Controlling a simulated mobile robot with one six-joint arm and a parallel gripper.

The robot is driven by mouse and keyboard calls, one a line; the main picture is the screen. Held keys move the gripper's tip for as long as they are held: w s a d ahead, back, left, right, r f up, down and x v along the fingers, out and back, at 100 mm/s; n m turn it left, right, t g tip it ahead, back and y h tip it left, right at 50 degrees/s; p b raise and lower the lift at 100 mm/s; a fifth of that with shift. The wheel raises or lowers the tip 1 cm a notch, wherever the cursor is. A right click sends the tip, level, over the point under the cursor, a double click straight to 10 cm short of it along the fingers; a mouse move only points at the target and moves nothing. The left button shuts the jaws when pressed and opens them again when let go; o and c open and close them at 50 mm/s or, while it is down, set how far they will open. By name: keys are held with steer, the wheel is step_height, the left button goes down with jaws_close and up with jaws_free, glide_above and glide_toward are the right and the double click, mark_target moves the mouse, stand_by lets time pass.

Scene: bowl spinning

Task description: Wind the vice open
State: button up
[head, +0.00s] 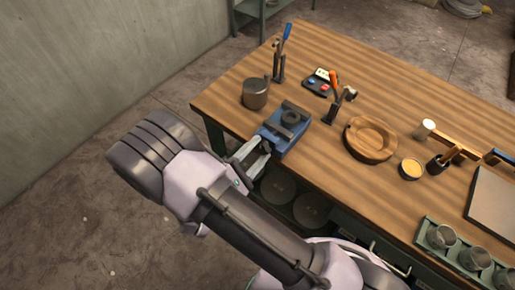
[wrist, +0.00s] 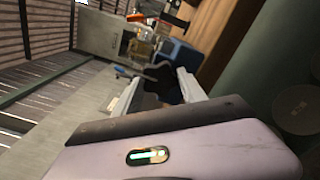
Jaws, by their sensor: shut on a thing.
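The blue vice (head: 299,142) is mounted at the near left edge of the wooden workbench (head: 345,190). A dark round piece (head: 291,117) sits at its jaws; the gap between the jaws is too small to judge. My gripper (head: 254,154) is at the vice's front end, just off the bench edge. In the wrist view, my gripper (wrist: 158,92) is shut on the dark vice handle (wrist: 158,74), which lies between the two pale fingers. The blue vice body (wrist: 177,52) shows just beyond. Part of the handle is hidden by the fingers.
A grey metal pot (head: 256,93) stands behind the vice. Orange-handled (head: 334,82) and blue-handled (head: 286,33) clamps stand nearby. A wooden bowl (head: 371,139) lies to the right. Floor left of the bench is clear; the wall (head: 80,75) is further left.

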steer(key=shift+n, duration=0.3)
stand_by(0.4)
steer(key=o, duration=1.4)
steer(key=shift+c, duration=0.2)
steer(key=p+v, duration=0.2)
steer(key=v, duration=1.5)
steer(key=shift+s+p, duration=0.2)
steer(key=shift+p, duration=0.1)
steer(key=shift+a, duration=0.15)
